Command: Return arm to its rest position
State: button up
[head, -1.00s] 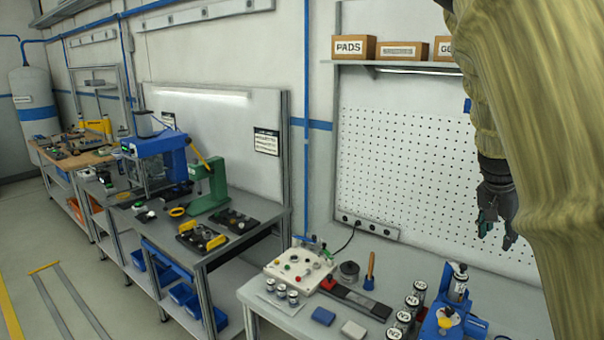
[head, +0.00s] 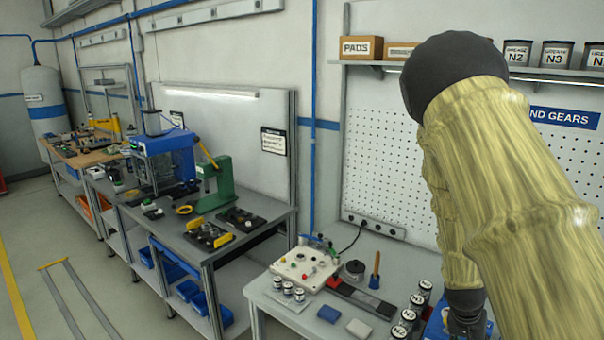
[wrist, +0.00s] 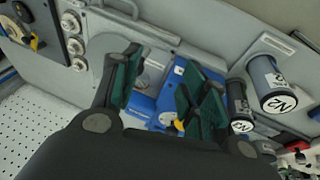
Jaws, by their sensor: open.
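My arm fills the right side of the head view in its tan sleeve, with a dark rounded joint at the top. My gripper (wrist: 165,92) shows in the wrist view with its two green-padded fingers apart and nothing between them. Beyond the fingers is a blue device (wrist: 195,75) on the grey bench, which also shows partly in the head view (head: 433,326). In the head view only the dark wrist end shows at the bottom edge, overlapping the blue device; the fingers are not clear there.
Labelled canisters (wrist: 272,82) stand beside the blue device. The bench (head: 395,262) also holds a white control box (head: 303,268), a blue block (head: 330,314) and a white block (head: 359,328). A perforated panel (head: 385,160) and a shelf (head: 385,64) stand behind. A green press (head: 219,185) is farther left.

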jog(key=s+a+f+n+y, duration=0.1)
jog(key=s+a+f+n, duration=0.1)
jog(key=s+a+f, duration=0.6)
jog(key=s+a+f+n+y, duration=0.1)
jog(key=s+a+f+n, duration=0.2)
jog(key=s+f, duration=0.75)
jog(key=s+a+f+n+y, duration=0.1)
jog(key=s+a+f, duration=0.2)
jog(key=s+a, duration=0.3)
jog(key=s+a+f+n+y, duration=0.1)
jog(key=s+a+f, duration=0.2)
jog(key=s+a, duration=0.35)
notch_tip(320, 180, down, 13)
jog(key=s+d+b, duration=0.1)
jog(key=d+b, duration=0.1)
jog(key=b, duration=1.1)
jog(key=shift+g, duration=0.4)
